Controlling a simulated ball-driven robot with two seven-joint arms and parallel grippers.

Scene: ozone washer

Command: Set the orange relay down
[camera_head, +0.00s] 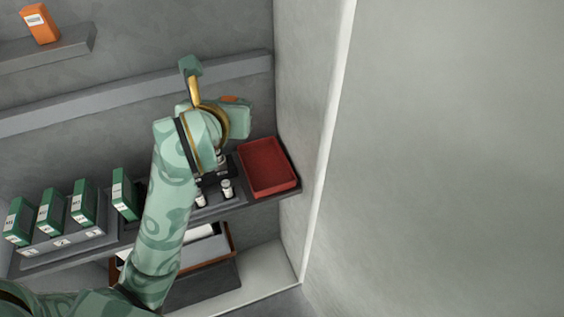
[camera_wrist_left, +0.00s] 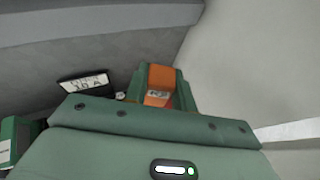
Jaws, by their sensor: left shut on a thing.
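My left gripper (camera_head: 236,117) is shut on an orange relay (camera_wrist_left: 162,78), which has a white label on its front. In the left wrist view the relay sits between the green fingers (camera_wrist_left: 160,88). In the head view only a small orange patch of the relay (camera_head: 230,99) shows; the hand hides the rest. The hand appears raised above the middle shelf (camera_head: 205,222), behind and left of the red tray (camera_head: 268,168) in the picture. Another orange box (camera_head: 39,24) with a white label stands on the upper left shelf (camera_head: 48,50). My right gripper is not in view.
Several green labelled boxes (camera_head: 50,211) stand at the shelf's left, some in a grey holder (camera_head: 62,240). Small white-capped vials (camera_head: 227,188) stand left of the red tray, partly behind my arm. A wall (camera_head: 312,110) closes off the right. The red tray looks empty.

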